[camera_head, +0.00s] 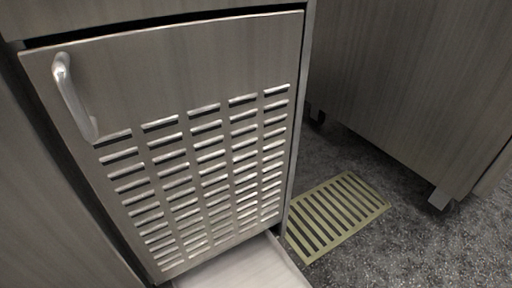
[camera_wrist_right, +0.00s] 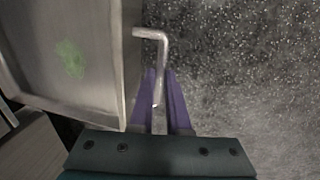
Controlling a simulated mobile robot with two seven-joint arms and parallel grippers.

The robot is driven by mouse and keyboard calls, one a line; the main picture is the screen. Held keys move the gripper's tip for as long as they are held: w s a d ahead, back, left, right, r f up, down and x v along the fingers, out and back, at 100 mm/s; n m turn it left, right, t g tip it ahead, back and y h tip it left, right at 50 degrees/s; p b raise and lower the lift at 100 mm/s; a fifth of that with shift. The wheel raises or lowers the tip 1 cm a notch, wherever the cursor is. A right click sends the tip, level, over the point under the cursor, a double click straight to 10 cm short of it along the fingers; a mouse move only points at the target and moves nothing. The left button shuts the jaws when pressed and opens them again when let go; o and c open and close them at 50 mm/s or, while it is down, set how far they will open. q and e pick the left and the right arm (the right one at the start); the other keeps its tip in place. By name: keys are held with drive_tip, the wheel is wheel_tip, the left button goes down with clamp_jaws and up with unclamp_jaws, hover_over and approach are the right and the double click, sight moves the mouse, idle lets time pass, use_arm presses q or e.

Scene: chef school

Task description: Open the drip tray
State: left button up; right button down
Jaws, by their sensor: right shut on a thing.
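The drip tray (camera_head: 245,268) sticks out from under the louvred cabinet door at the bottom of the head view, pulled at least partly out. In the right wrist view the drip tray (camera_wrist_right: 98,95) is on the left, a grey shallow pan with a green stain on its bottom. Its bent metal handle (camera_wrist_right: 160,45) projects from the tray's edge. My right gripper (camera_wrist_right: 160,75) has its two purple fingers on either side of the handle bar, shut on it. My left gripper is in neither view.
The cabinet door (camera_head: 180,70) with a bar handle (camera_head: 75,98) is closed above the tray. A yellow-green slatted floor grate (camera_head: 335,213) lies to the right on the dark speckled floor (camera_head: 395,245). Another cabinet (camera_head: 415,90) stands on feet at the right.

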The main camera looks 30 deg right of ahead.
drive_tip(key=shift+s, duration=0.6)
drive_tip(key=shift+f, duration=0.1)
drive_tip(key=c, duration=0.9)
unclamp_jaws()
drive_tip(key=r+p, duration=0.3)
drive_tip(key=s+r+p, duration=0.1)
drive_tip(key=r+p, duration=0.2)
drive_tip(key=s+r+p, duration=0.1)
drive_tip(key=r+p, duration=0.2)
drive_tip(key=r, duration=0.1)
drive_tip(key=shift+f, duration=0.1)
